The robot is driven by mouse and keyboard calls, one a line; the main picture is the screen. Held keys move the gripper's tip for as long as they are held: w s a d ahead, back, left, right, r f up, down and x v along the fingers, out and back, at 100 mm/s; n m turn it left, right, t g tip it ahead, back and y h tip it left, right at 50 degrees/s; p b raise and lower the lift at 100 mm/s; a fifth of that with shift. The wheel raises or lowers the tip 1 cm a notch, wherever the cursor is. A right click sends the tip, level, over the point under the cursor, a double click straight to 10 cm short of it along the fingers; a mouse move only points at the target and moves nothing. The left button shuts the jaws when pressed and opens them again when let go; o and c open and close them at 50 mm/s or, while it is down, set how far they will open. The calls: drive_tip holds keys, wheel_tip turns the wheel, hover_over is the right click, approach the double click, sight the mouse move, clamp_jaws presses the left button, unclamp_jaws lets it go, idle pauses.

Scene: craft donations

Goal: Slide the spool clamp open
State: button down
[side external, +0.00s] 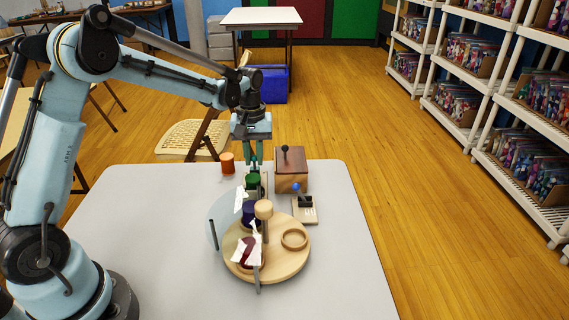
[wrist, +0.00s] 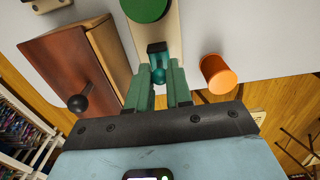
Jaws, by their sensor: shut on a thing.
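My gripper (wrist: 160,88) points down at the far side of the white table, and its green fingers are shut on the teal ball knob (wrist: 158,75) of the spool clamp. The clamp's dark teal slider block (wrist: 157,50) sits on a pale wooden strip (wrist: 170,35). A green spool (wrist: 145,8) is on the same strip, a little beyond the block; it also shows in the side view (side external: 252,180) just below my fingers.
A brown wooden box (side external: 291,172) with a black knob (wrist: 78,103) stands close to my gripper on one side, an orange spool (wrist: 218,73) on the other. Nearer are a round wooden board (side external: 290,265) with spools and a ring, and a blue-knobbed lever base (side external: 304,210).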

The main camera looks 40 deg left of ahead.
drive_tip(key=shift+w+a, duration=0.1)
drive_tip(key=c, duration=1.1)
unclamp_jaws()
drive_tip(key=shift+r, duration=0.1)
drive_tip(key=shift+r, duration=3.65)
